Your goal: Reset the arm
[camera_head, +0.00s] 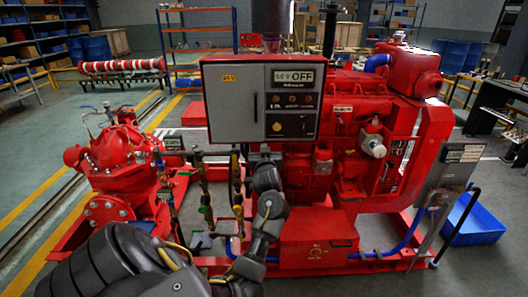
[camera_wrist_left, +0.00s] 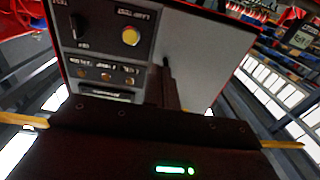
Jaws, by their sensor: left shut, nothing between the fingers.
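My left arm comes in from the lower left in the head view. Its gripper (camera_head: 264,153) is in front of the lower part of a grey control box (camera_head: 232,113) with a red frame. In the left wrist view the shut, empty fingers (camera_wrist_left: 168,66) point at the same box face (camera_wrist_left: 205,50), which appears upside down, beside its dark switch panel. That panel carries a yellow round knob (camera_wrist_left: 130,37), a black switch (camera_wrist_left: 76,26) and a row of small knobs (camera_wrist_left: 106,76). Whether the fingertips touch the box cannot be told. My right gripper is out of view.
The box is mounted on a red diesel engine (camera_head: 345,125) with a red pump (camera_head: 120,155) to its left. A smaller grey box (camera_head: 450,170) stands at the right, near a blue bin (camera_head: 475,225). Shelves and blue drums (camera_head: 90,50) are at the back.

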